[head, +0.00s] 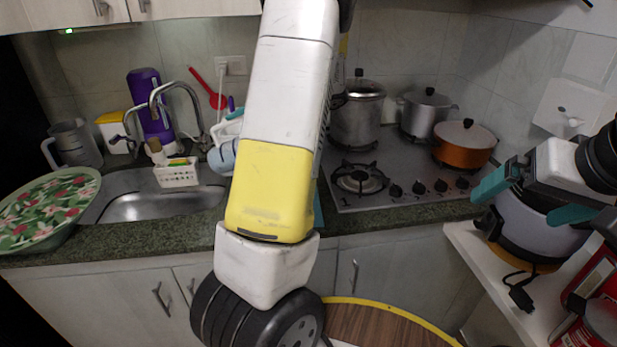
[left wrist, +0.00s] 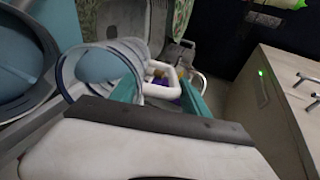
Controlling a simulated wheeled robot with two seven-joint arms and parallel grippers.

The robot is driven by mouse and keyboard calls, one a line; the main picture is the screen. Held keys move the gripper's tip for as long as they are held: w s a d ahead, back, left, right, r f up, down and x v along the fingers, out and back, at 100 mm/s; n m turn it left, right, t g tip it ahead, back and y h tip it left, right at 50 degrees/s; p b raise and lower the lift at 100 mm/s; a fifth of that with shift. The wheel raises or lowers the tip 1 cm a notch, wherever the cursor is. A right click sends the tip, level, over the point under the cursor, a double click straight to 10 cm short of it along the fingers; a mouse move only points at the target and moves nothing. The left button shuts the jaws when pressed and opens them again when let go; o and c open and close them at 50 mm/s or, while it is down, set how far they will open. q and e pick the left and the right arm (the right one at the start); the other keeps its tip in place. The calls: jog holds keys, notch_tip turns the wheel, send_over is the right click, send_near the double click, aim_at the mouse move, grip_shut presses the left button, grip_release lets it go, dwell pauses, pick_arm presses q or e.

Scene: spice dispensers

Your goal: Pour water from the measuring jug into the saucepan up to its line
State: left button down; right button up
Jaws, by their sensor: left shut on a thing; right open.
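My left gripper (left wrist: 160,92) is shut, with teal fingers in the left wrist view. What it holds appears to be the measuring jug, with a clear round rim (left wrist: 66,62) beside the fingers. A pale blue, white-edged part (head: 222,156) beside my arm in the head view seems to belong to it; my arm hides the rest. The water level cannot be read. A large blue-grey round vessel (left wrist: 22,62) at the left wrist view's left edge may be the saucepan, but I cannot be sure. My right gripper (head: 530,200) is open, at the right by a pale pot.
A grey jug (head: 75,143) stands left of the sink (head: 150,207). A floral tray (head: 45,212) lies in front. A white caddy (head: 177,173) is at the sink. Pots and a lidded orange pot (head: 463,150) stand on the hob (head: 400,180). The pale pot (head: 540,225) is on a white shelf.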

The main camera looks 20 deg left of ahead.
pick_arm(q)
jog(key=shift+d+r, duration=0.15)
jog(key=shift+r, duration=0.05)
dwell(0.7)
